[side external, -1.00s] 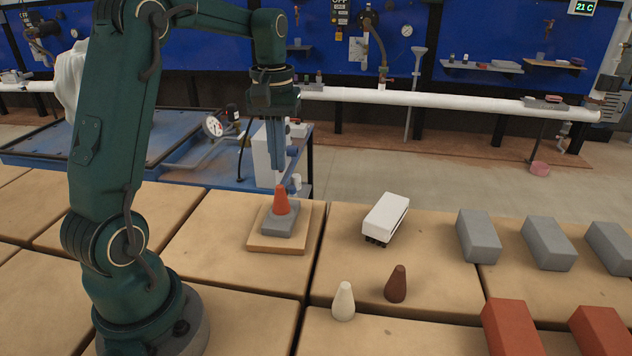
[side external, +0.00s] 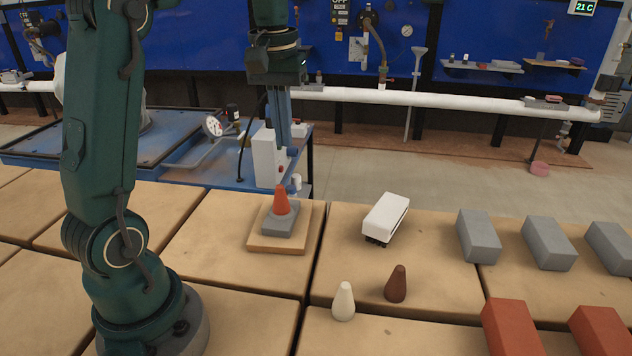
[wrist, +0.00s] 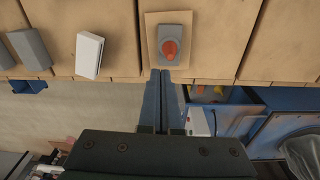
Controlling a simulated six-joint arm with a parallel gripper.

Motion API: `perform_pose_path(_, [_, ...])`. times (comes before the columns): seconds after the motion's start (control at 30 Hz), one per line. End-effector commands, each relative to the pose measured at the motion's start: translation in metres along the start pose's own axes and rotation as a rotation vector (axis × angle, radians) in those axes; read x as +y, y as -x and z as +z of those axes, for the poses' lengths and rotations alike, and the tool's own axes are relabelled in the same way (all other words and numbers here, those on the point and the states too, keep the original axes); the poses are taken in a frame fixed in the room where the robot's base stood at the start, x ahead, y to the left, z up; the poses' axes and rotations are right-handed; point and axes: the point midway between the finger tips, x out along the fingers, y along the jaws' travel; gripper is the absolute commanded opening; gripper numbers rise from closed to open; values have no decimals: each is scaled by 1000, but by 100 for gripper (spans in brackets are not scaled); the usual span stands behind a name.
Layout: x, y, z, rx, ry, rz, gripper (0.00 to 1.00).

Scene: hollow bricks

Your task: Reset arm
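My gripper (side external: 282,148) hangs pointing down above and behind an orange cone (side external: 281,199), clear of it. Its two blue fingers lie close together with nothing visible between them; the wrist view shows them side by side (wrist: 162,72). The orange cone stands upright on a grey brick (side external: 277,222), which lies on a tan square board (side external: 263,242). In the wrist view the orange cone (wrist: 170,49) sits over the grey brick, just beyond my fingertips.
A white brick (side external: 385,217) lies right of the board. A cream cone (side external: 343,301) and a brown cone (side external: 397,284) stand in front of it. Grey bricks (side external: 478,236) and red bricks (side external: 511,328) lie further right. A blue bench (side external: 215,178) stands behind.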

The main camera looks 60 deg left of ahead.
Motion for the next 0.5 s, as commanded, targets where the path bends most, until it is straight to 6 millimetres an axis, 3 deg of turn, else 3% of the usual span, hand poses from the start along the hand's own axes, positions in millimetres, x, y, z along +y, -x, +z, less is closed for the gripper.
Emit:
perform_pose_path(0.1, [16, 21, 33, 67, -100, 28, 0])
perform_pose_path(0.23, [26, 31, 71, 141, -223, 63, 0])
perform_pose_path(0.5, [28, 18, 144, 293, -489, 146, 0])
